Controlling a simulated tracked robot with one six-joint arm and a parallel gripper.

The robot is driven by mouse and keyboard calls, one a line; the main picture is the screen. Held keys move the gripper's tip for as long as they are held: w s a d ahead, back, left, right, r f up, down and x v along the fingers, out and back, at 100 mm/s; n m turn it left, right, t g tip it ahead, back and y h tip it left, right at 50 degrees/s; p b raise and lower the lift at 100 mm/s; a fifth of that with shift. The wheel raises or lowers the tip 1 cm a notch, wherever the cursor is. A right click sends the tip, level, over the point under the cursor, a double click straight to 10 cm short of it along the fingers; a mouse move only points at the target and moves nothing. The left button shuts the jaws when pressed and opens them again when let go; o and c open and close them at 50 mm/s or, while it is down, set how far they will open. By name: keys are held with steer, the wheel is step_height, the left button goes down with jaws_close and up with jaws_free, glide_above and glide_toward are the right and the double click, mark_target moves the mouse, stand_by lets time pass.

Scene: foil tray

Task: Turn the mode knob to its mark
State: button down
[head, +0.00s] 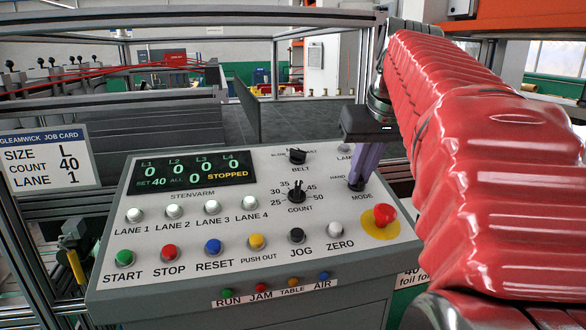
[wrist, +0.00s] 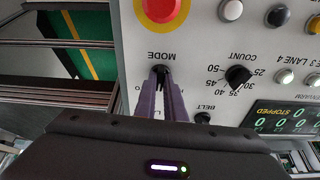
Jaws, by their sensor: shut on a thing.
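My gripper (head: 356,184) reaches down to the panel's right side in the head view, with purple fingers. In the wrist view my gripper (wrist: 161,80) has its two fingertips on either side of the mode knob, shut on it. The fingers cover most of the knob in the head view and hide part of its scale; only "HAND" shows at its left. I cannot tell which mark the knob points at.
A red emergency button (head: 385,214) on a yellow disc sits just below and right of the mode knob. The count knob (head: 297,192) and belt knob (head: 298,156) are to its left. The display (head: 188,174) reads STOPPED. A job card (head: 45,158) shows size L, count 40, lane 1.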

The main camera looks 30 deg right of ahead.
steer(key=m, duration=0.6)
steer(key=shift+g+h, duration=0.3)
steer(key=c, duration=1.8)
jaws_free()
steer(key=shift+c, duration=0.2)
steer(key=shift+r, duration=0.1)
steer(key=v, duration=1.3)
steer(key=shift+s+a+r, duration=0.2)
